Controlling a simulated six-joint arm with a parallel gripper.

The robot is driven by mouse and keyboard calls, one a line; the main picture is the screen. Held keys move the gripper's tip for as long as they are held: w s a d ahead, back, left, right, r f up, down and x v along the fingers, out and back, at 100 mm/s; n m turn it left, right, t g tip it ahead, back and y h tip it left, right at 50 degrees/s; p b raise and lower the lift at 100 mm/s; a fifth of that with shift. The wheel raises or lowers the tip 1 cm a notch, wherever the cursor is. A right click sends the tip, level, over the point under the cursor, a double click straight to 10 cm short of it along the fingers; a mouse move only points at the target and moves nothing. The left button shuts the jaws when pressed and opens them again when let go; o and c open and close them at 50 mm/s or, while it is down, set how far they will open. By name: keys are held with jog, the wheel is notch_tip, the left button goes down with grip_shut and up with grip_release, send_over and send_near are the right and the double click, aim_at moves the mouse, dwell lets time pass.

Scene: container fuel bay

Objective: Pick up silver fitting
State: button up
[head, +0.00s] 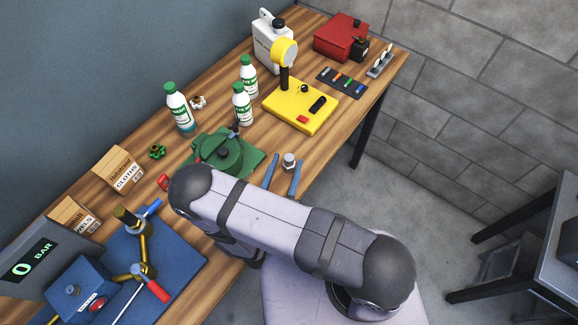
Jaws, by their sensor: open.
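The silver fitting (289,160) is a small, pale metallic piece near the front edge of the wooden bench, to the right of the green mat. My gripper (286,163) shows as two blue-grey fingers coming out from behind my arm. The fingers are open and apart, and the fitting appears between their tips. I cannot tell whether either finger touches it or how high the fingers are above the bench. The gripper's body is hidden behind my arm.
A green round device (220,152) on a green mat stands close left of the gripper. A yellow base (301,106) with a lamp-like post lies beyond. White bottles (180,108) and a blue mat (185,262) are farther left. The bench's front edge is close.

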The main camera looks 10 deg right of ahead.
aim_at(287, 162)
jog(key=shift+p+x, duration=0.4)
jog(key=shift+x, duration=0.55)
jog(key=shift+w+d, duration=0.2)
jog(key=shift+w, duration=0.35)
grip_shut()
jog(key=shift+r+b, duration=1.1)
jog(key=shift+r, duration=3.9)
